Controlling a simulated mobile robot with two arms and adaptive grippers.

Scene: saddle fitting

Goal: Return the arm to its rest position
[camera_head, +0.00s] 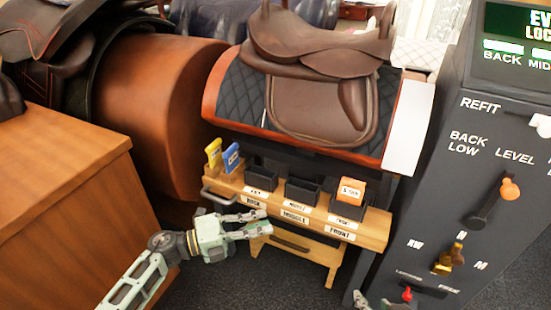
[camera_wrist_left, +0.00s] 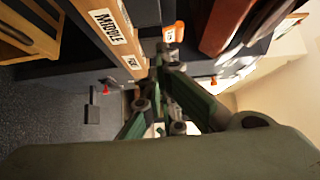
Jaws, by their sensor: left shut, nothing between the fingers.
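My left arm comes in from the lower left in the head view. Its gripper (camera_head: 262,224) is shut and empty, in front of the wooden tray shelf (camera_head: 372,232). In the left wrist view the gripper (camera_wrist_left: 163,62) shows with its linkages close together, near the shelf's label face. A small pale green part at the bottom edge of the head view looks like the tip of my right gripper (camera_head: 361,299); the rest is cut off, so its opening cannot be told.
A brown saddle (camera_head: 322,95) sits on a stand behind the shelf. The shelf holds dark bins, an orange block (camera_head: 350,191), and yellow (camera_head: 213,153) and blue (camera_head: 231,157) pieces. A grey control panel (camera_head: 490,145) stands right, a wooden cabinet (camera_head: 60,190) left.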

